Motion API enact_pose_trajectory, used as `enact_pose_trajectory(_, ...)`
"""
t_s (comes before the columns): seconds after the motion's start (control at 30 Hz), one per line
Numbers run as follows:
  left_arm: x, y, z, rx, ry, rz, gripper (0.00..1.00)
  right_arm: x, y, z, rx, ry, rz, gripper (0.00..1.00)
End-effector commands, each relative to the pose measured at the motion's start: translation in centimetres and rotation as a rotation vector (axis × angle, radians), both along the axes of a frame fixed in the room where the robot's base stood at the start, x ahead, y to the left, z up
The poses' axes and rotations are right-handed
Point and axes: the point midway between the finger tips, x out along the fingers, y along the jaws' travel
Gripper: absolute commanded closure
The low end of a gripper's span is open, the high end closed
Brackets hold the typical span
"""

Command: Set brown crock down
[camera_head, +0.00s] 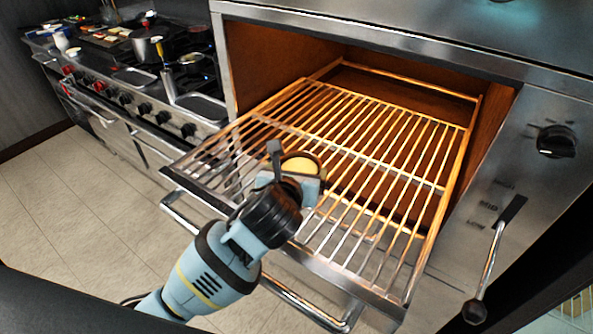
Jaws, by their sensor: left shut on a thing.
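The brown crock (300,165) shows as a small round thing with a pale yellow top and a thin darker rim. My left gripper (291,172) is shut on it, with one finger at its left and the other at its lower right. The crock is over the front part of the pulled-out wire rack (372,147), left of its middle. The gripper hides most of its side and its base, so I cannot tell whether it touches the rack. My right gripper is not in view.
The rack sticks out of the open oven (365,45) and its bars are otherwise bare. A metal handle bar (300,302) runs below its front. A lever (488,262) and a knob (556,141) are at right. A stove with a pot (147,47) stands at back left.

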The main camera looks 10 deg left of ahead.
Motion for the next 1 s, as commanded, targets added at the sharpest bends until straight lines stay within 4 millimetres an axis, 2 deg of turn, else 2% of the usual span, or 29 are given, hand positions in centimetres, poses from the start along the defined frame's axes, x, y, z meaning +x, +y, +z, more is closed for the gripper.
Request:
enact_pose_trajectory(0.33,0.0,0.0,0.0,0.0,-0.007,-0.001,0.5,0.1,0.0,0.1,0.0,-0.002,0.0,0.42)
enact_pose_trajectory(0.37,0.0,0.0,-0.1,0.0,-0.003,-0.001,0.09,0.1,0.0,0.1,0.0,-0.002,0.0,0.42)
enact_pose_trajectory(0.43,0.0,0.0,-0.1,0.0,-0.003,-0.001,0.0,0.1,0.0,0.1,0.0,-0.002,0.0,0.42)
enact_pose_trajectory(0.77,-0.3,0.0,0.2,0.0,-0.002,-0.001,0.0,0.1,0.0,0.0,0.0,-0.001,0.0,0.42)
enact_pose_trajectory(0.87,-1.3,0.0,0.5,0.0,-0.003,-0.003,0.0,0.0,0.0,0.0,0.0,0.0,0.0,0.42)
enact_pose_trajectory(1.0,-3.5,-0.1,1.5,-0.002,-0.004,-0.004,0.0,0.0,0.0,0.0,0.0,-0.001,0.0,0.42)
